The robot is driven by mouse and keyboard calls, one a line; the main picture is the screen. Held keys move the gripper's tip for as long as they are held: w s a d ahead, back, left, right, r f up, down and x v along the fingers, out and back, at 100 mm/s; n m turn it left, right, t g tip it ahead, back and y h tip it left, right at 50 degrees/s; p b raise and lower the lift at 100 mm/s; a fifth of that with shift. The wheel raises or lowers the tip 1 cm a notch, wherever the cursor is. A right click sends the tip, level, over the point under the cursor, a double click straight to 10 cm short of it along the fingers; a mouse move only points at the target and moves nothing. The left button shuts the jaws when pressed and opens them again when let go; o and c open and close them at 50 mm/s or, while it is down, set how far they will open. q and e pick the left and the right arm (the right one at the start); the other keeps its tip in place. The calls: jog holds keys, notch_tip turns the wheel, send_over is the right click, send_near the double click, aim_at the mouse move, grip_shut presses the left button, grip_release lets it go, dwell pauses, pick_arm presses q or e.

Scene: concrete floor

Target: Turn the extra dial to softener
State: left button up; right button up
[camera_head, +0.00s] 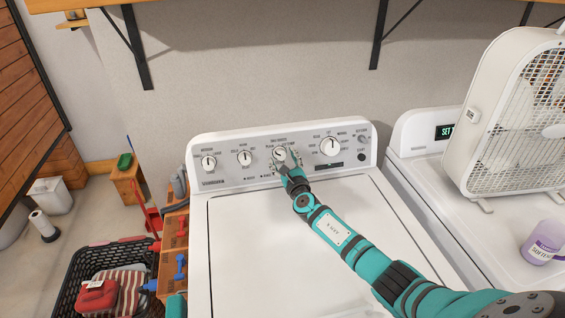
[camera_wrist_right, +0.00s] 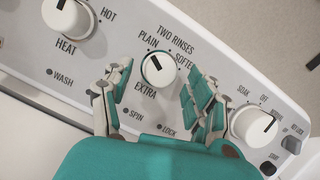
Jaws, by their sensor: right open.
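The extra dial (camera_wrist_right: 159,68) is a white round knob with a black pointer mark, on the washer's control panel (camera_head: 222,150). In the right wrist view its mark points up and slightly left, near the PLAIN label; the softener label (camera_wrist_right: 184,62) is to its right, partly covered by a finger. My right gripper (camera_wrist_right: 158,84) is open, with one finger on each side of the dial and gaps showing between fingers and knob. In the head view the right gripper (camera_head: 288,166) is at the panel and partly hides the dial (camera_head: 280,154). My left gripper is not in view.
The heat dial (camera_wrist_right: 68,17) is left of the extra dial, and another large dial (camera_wrist_right: 253,124) is close to the gripper's right finger. A black basket (camera_head: 72,283) is at left.

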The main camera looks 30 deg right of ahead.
jog(key=shift+w+d, duration=0.15)
jog(key=shift+w, duration=0.5)
jog(key=shift+s, duration=0.1)
jog(key=shift+c, duration=0.9)
jog(key=c, duration=1)
jog(key=shift+o, duration=0.2)
